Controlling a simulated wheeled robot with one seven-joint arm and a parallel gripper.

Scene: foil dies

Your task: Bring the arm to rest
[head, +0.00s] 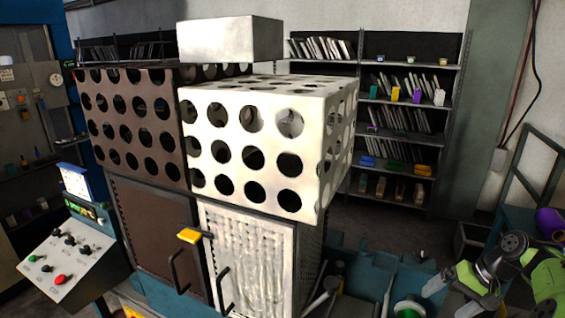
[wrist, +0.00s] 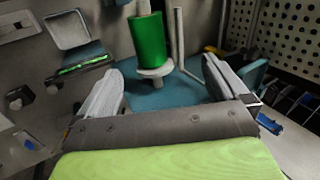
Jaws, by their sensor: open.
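My gripper (head: 452,290) is at the lower right of the head view, at the end of my green and grey arm, beside the blue-green machine bed. In the wrist view my gripper (wrist: 163,66) has its two grey fingers wide apart, with nothing held between them. A green cylinder (wrist: 147,36) on a pale round base stands beyond the fingertips, apart from them. A green round thing (head: 408,309), partly cut off, shows at the bottom of the head view.
A white perforated box (head: 262,140) and a brown one (head: 135,125) stand over cabinet doors with handles. A control panel (head: 70,262) is at left. Shelves (head: 405,105) line the back. A pale post (wrist: 178,35) stands near the fingers. A purple item (head: 550,222) is at right.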

